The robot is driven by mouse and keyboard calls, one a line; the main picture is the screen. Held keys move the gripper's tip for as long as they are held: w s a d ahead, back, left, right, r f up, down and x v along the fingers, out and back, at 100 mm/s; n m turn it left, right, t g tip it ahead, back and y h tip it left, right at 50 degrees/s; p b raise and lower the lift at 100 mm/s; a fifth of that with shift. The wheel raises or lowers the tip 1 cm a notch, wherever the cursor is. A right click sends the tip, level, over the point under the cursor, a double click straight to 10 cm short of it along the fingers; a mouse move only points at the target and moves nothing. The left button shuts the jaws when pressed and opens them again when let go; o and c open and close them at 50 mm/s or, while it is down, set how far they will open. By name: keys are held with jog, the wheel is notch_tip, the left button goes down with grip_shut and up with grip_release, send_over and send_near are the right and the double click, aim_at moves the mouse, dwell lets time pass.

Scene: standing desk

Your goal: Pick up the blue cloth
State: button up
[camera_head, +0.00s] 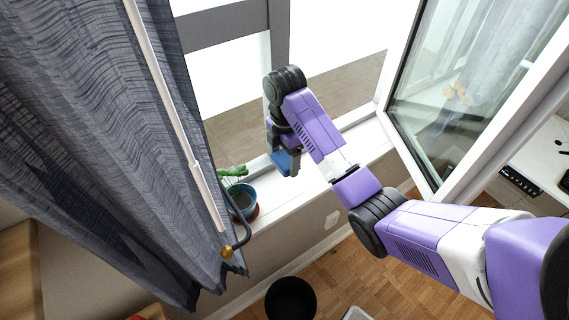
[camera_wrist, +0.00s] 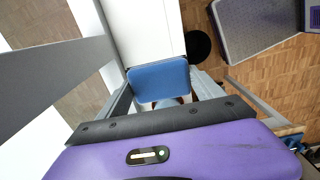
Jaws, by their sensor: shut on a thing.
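The blue cloth (camera_head: 282,161) is a small blue piece between the fingers of my gripper (camera_head: 285,168), held over the white window sill in the head view. In the wrist view the cloth (camera_wrist: 159,78) shows as a flat, rounded blue rectangle between the two fingers. My gripper (camera_wrist: 172,95) is shut on it. The cloth's lower parts are partly hidden by the fingers and the gripper body. The cloth seems to be above the sill, but I cannot tell how high.
A potted plant (camera_head: 240,200) stands on the sill (camera_head: 312,182) just left of my gripper. A grey curtain (camera_head: 90,130) hangs at the left. An open window sash (camera_head: 440,100) stands at the right. A black bin (camera_head: 291,299) is on the wooden floor.

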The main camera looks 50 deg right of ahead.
aim_at(285, 158)
jog(key=shift+w+d+r, duration=0.1)
jog(key=shift+w+r, duration=0.15)
jog(key=shift+r, duration=0.75)
jog(key=shift+s+r, duration=0.3)
jog(key=shift+r, duration=0.1)
jog(key=shift+w+r, duration=0.15)
jog(key=shift+r, duration=1.2)
